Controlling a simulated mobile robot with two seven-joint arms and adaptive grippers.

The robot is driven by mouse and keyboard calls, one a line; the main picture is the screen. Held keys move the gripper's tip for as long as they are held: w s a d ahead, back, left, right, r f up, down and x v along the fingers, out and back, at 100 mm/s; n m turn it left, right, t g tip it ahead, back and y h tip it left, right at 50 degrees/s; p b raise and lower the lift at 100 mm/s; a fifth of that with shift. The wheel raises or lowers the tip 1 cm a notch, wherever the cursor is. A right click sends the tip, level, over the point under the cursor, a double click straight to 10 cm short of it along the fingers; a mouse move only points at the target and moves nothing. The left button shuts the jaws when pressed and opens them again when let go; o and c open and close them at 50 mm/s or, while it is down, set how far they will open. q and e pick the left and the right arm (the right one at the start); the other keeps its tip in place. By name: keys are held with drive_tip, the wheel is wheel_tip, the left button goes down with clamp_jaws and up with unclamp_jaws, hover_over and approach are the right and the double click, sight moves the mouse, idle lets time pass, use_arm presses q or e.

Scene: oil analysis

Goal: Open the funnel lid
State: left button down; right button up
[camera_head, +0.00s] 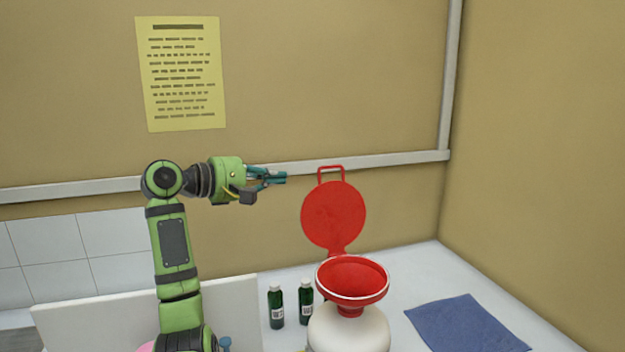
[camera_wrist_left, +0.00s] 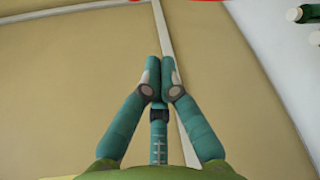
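The red funnel (camera_head: 352,279) sits on top of a white rounded container (camera_head: 348,333). Its round red lid (camera_head: 333,214) stands upright behind the bowl, hinged at the back, with its loop handle (camera_head: 330,171) at the top. The funnel's mouth is uncovered. My left gripper (camera_head: 283,178) is to the left of the lid, near the height of the handle, and apart from it. In the left wrist view its fingers (camera_wrist_left: 160,72) are together with nothing between them. A sliver of red shows at that view's top edge. My right gripper is not seen.
Two dark green bottles (camera_head: 276,307) (camera_head: 306,301) stand left of the white container. A folded blue cloth (camera_head: 466,325) lies on the worktop at right. A white panel (camera_head: 90,320) stands at lower left. A yellow notice (camera_head: 183,75) is on the wall behind.

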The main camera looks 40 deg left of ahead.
use_arm(q)
drive_tip(key=w+d+p, duration=0.4)
drive_tip(key=w+p, duration=0.2)
drive_tip(key=w, duration=0.1)
drive_tip(key=shift+w+d+r, duration=0.15)
drive_tip(key=shift+d+r, duration=0.1)
drive_tip(key=shift+d, duration=0.1)
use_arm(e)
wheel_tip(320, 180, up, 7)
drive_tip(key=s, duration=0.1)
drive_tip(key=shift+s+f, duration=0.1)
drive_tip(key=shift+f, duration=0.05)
